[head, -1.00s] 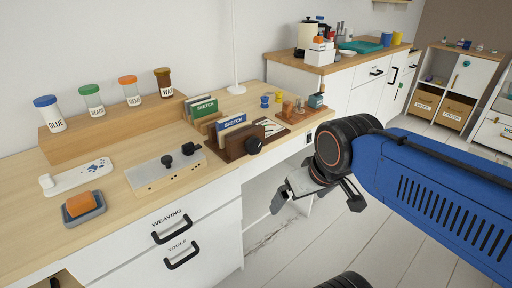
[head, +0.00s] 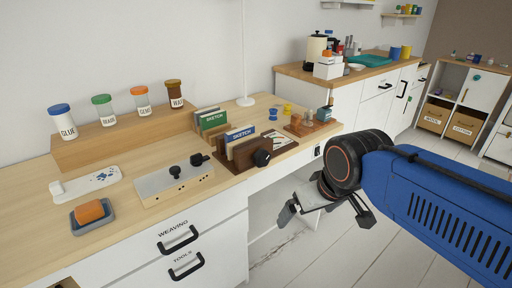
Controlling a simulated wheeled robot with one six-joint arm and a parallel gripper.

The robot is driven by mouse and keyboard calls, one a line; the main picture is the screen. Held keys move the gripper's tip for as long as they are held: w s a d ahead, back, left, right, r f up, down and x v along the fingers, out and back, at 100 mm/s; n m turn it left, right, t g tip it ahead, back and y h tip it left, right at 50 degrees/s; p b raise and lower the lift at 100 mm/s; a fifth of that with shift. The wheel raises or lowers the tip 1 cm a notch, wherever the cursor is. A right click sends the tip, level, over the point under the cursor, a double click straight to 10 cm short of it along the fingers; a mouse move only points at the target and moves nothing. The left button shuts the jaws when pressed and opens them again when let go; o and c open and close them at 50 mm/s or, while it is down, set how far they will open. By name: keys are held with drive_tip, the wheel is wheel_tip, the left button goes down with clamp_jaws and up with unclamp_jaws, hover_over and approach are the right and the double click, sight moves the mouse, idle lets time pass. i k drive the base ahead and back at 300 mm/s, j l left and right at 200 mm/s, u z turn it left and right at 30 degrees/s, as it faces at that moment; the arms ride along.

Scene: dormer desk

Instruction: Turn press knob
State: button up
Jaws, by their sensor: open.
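A dark wooden press-like holder (head: 228,164) stands near the desk's front edge, with sketch pads (head: 240,134) upright in it. Nothing hides the knob.
Jars (head: 104,109) stand on a wooden riser (head: 125,136). Small pots and stamps (head: 308,117) stand right of the holder. The floor (head: 400,240) ahead is clear.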

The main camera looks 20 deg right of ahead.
sight(261, 158)
drive_tip(key=k+j, duration=0.2)
drive_tip(key=j, duration=0.2)
drive_tip(key=k+j, duration=0.2)
drive_tip(key=j, duration=0.2)
drive_tip(key=k+j, duration=0.2)
drive_tip(key=j, duration=0.2)
drive_tip(key=z, duration=0.05)
